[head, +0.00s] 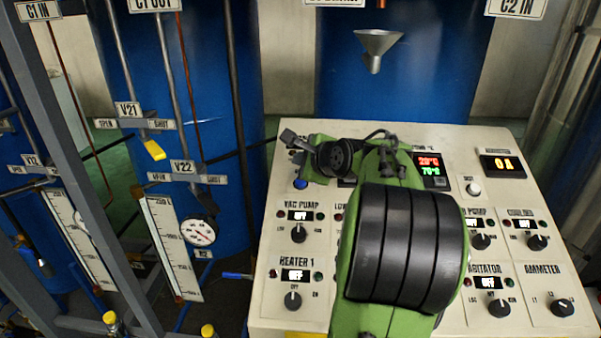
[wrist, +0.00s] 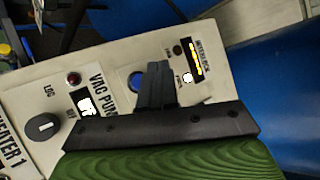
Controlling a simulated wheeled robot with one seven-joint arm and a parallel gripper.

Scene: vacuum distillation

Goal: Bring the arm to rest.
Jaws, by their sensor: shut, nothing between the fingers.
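My green and black arm reaches over the cream control panel (head: 262,300) in the head view. My gripper (head: 292,150) is at the panel's upper left, above a blue button (head: 301,184). In the wrist view my gripper (wrist: 158,75) shows its dark fingers closed together, with nothing between them. The blue button (wrist: 136,80) is just left of the fingertips there. Whether the fingers touch the panel cannot be told. My arm hides the middle of the panel.
The panel bears several knobs, such as VAC PUMP (head: 299,234) and HEATER 1 (head: 293,300). Red and green digits (head: 430,165) and an orange display (head: 502,164) are lit. A metal funnel (head: 377,45) hangs behind. Pipes, a round gauge (head: 199,232) and a yellow valve handle (head: 154,150) stand left.

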